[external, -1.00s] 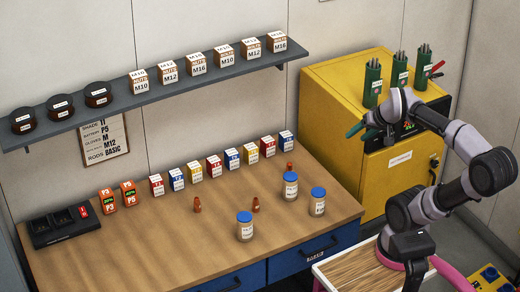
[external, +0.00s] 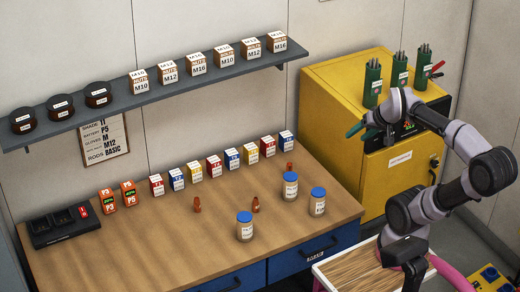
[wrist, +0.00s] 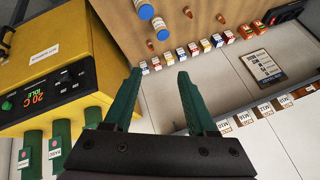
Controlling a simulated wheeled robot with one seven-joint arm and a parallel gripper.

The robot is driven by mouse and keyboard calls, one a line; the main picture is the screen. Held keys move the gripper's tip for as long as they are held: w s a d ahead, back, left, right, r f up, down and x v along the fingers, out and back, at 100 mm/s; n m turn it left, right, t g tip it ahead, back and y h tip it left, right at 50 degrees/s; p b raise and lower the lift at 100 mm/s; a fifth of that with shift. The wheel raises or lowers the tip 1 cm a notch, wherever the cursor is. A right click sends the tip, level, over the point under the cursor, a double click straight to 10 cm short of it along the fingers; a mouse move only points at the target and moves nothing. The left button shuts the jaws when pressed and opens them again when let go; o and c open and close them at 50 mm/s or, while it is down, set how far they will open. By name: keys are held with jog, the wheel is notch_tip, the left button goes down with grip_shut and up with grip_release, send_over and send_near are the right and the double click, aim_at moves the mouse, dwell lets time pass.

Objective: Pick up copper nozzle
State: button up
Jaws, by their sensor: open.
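Three small copper nozzles stand on the wooden workbench (external: 130,250). In the external view my gripper (external: 362,130) is in front of the yellow machine, up and right of the bench, well away from the nozzles.
Blue-lidded jars (external: 245,228) stand close to the nozzles. A row of small boxes (external: 214,166) lines the bench's back. A shelf (external: 160,93) with boxes and dark jars hangs above. The yellow machine (external: 330,90) carries green rod holders (external: 372,85). The bench's front left is clear.

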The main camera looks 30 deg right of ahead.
dwell(0.6)
jog(key=w+a+f+n, duration=0.15)
jog(key=w+f, duration=0.35)
jog(key=w, duration=0.7)
jog(key=n+t+y, duration=0.3)
jog(key=n+t, duration=0.2)
jog(key=n, duration=0.2)
send_over(250, 208)
jog(key=s+d, duration=0.3)
jog(key=s, duration=0.3)
jog(key=f, duration=3)
jog(key=shift+a+f, duration=0.2)
jog(key=shift+f, duration=0.1)
jog(key=x, duration=0.7)
jog(key=shift+w+a+f, duration=0.1)
jog(key=shift+w+f, duration=0.05)
grip_shut()
